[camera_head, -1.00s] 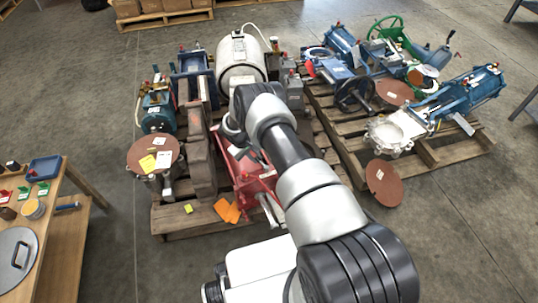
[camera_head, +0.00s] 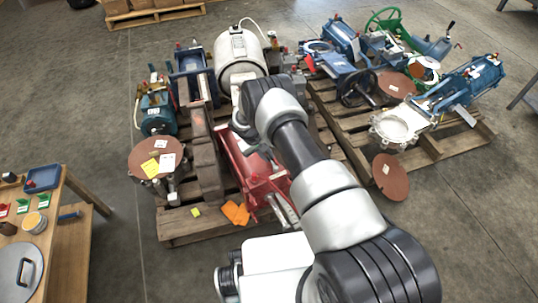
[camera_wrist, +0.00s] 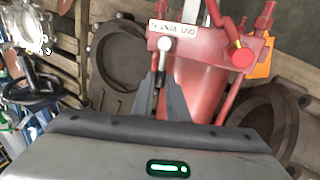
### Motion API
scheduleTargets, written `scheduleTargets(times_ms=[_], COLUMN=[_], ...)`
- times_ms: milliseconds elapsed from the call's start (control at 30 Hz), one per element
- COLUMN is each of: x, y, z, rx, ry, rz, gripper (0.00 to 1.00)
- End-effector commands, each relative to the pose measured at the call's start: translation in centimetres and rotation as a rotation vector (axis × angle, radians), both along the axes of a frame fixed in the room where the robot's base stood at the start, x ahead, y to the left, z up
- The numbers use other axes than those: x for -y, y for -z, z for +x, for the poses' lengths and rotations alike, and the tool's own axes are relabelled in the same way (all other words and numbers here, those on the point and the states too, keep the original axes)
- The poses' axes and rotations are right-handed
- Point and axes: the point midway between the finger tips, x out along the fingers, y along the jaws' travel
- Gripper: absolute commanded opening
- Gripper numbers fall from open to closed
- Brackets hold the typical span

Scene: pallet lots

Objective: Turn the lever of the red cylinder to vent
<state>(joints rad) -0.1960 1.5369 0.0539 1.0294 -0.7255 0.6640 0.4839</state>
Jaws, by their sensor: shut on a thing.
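The red cylinder (camera_head: 258,167) lies on the near pallet in the head view, partly hidden by my arm. It fills the middle of the wrist view (camera_wrist: 192,93), with a white label plate (camera_wrist: 174,29) whose lettering appears upside down and includes "VENT". A pale lever with a rounded end (camera_wrist: 165,45) stands just below the label in the wrist view. My gripper (camera_wrist: 166,73) is shut on this lever, its dark fingers close together around it. The fingers are hidden in the head view. Which label mark the lever points to cannot be told.
Brown cast parts (camera_wrist: 117,62) flank the cylinder, and a red fitting with a yellow tip (camera_wrist: 241,56) sits close right in the wrist view. A white tank (camera_head: 240,57) stands behind. A second loaded pallet (camera_head: 440,150) is right; a wooden bench (camera_head: 60,235) is left.

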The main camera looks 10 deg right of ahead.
Motion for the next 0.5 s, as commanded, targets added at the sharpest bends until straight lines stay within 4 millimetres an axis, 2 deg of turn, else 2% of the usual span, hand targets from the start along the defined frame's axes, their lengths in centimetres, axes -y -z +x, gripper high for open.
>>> scheduleTargets(times_ms=[333, 367, 400, 467, 500], x=[-0.02, -0.02, -0.02, -0.02, -0.02], y=[0.03, 0.03, 0.03, 0.03, 0.02], z=[-0.07, -0.07, -0.07, -0.07, -0.06], rx=[-0.002, -0.002, -0.002, -0.001, -0.001], ry=[0.002, 0.002, 0.002, 0.001, 0.001], rz=[0.0, 0.0, 0.0, 0.001, 0.001], gripper=[0.0, 0.15, 0.22, 0.32, 0.33])
